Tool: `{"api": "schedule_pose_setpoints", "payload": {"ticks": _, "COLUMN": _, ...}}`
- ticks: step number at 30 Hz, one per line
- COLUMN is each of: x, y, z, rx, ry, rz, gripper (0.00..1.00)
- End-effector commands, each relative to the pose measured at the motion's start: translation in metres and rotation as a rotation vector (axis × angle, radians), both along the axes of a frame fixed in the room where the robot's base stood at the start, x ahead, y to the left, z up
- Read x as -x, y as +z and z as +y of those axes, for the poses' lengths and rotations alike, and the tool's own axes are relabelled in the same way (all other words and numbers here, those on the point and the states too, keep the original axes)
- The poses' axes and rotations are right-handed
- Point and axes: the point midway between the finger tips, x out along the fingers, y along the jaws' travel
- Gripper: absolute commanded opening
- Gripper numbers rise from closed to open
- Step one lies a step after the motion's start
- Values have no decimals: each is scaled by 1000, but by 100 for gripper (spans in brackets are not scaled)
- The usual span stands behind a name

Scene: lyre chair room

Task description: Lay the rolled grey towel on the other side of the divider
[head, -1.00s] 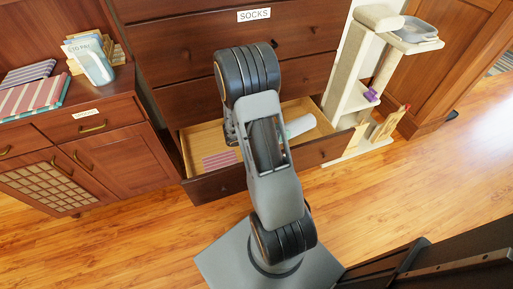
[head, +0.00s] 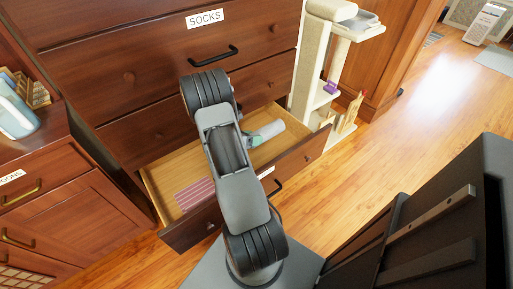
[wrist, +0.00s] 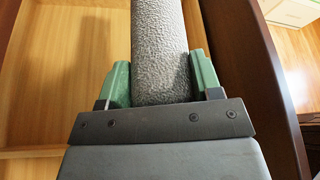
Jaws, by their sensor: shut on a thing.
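The rolled grey towel (head: 269,130) is over the right part of the open bottom drawer (head: 290,160). In the wrist view the towel (wrist: 160,45) is a rough grey roll pointing away from me. My gripper (wrist: 160,88) is shut on it, with one green finger along each side. In the head view my gripper (head: 256,138) shows beside my arm. I cannot tell whether the towel touches the drawer floor. My arm hides the drawer's middle, and I cannot clearly make out the divider. A pink striped cloth (head: 195,193) lies in the drawer's left part.
The drawer's dark front wall (wrist: 246,80) runs close along the right of my gripper. Bare drawer floor (wrist: 60,60) shows to its left. A cat tree (head: 313,75) stands right of the dresser. A cabinet (head: 60,215) stands at the left. The wooden floor (head: 420,120) at the right is clear.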

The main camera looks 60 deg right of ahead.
Motion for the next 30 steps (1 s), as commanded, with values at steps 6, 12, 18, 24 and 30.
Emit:
{"api": "schedule_pose_setpoints", "payload": {"ticks": 6, "x": -2, "y": -37, "z": -38, "rx": -1, "ry": -3, "rz": 2, "gripper": 30}}
{"api": "schedule_pose_setpoints", "payload": {"ticks": 12, "x": -3, "y": -53, "z": -54, "rx": 0, "ry": -2, "rz": 1, "gripper": 30}}
{"api": "schedule_pose_setpoints", "payload": {"ticks": 18, "x": -4, "y": -59, "z": -59, "rx": -1, "ry": -1, "rz": 0, "gripper": 30}}
{"api": "schedule_pose_setpoints", "payload": {"ticks": 24, "x": -4, "y": -80, "z": -66, "rx": -1, "ry": -1, "rz": 2, "gripper": 30}}
{"api": "schedule_pose_setpoints", "payload": {"ticks": 30, "x": -4, "y": -97, "z": -66, "rx": 0, "ry": -1, "rz": 0, "gripper": 30}}
